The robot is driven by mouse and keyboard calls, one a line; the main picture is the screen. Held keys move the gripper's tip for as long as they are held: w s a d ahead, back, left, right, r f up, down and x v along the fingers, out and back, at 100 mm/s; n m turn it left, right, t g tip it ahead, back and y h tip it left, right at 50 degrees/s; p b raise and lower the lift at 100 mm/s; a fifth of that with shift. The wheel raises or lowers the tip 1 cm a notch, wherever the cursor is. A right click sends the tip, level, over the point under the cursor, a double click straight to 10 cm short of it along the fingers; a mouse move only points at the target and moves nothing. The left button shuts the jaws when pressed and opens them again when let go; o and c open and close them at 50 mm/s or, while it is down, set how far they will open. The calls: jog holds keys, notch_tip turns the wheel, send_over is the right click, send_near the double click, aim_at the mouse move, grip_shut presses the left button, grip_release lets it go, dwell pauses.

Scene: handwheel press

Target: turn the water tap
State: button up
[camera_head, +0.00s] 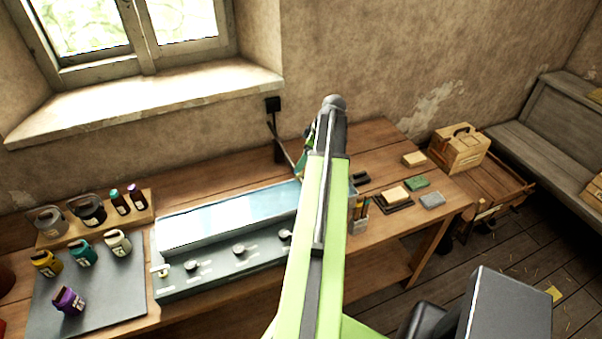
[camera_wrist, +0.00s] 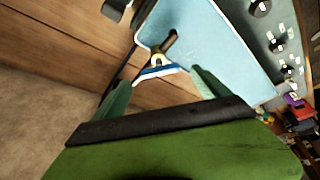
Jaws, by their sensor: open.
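The water tap shows in the wrist view, with a dark brownish spout (camera_wrist: 170,42) over the corner of a pale blue basin and a blue and white handle (camera_wrist: 157,72) at its near end. My gripper (camera_wrist: 160,80) is open, with one green finger on each side of the handle in that picture. The handle appears between or just beyond the fingertips; I cannot tell whether they touch it. In the head view my gripper (camera_head: 304,160) is mostly hidden behind my arm, near the basin's far right end. The tap is hidden there.
The long basin (camera_head: 230,215) sits on a wooden bench, with a row of knobs (camera_head: 239,249) along its front. Several jars stand at the left. Blocks and a small wooden case (camera_head: 459,149) lie right of my arm.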

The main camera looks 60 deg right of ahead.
jog(key=b+x, duration=0.2)
jog(key=x, duration=0.1)
jog(key=shift+w+f, duration=0.1)
jog(key=shift+f, duration=0.25)
jog(key=shift+r, duration=0.1)
jog(key=shift+c, duration=0.4)
jog(key=c, duration=1.3)
jog(key=shift+a, duration=0.1)
jog(key=m, duration=0.1)
jog(key=m+h, duration=0.1)
jog(key=m, duration=0.2)
jog(key=shift+a+m+h, duration=0.25)
jog(key=shift+m+h, duration=0.15)
jog(key=m+h, duration=0.1)
jog(key=m, duration=0.3)
jog(key=shift+a+m+g+h, duration=0.1)
jog(key=shift+m+g+h, duration=0.2)
jog(key=shift+m+h, duration=0.1)
jog(key=shift+w+m, duration=0.1)
jog(key=shift+m, duration=0.2)
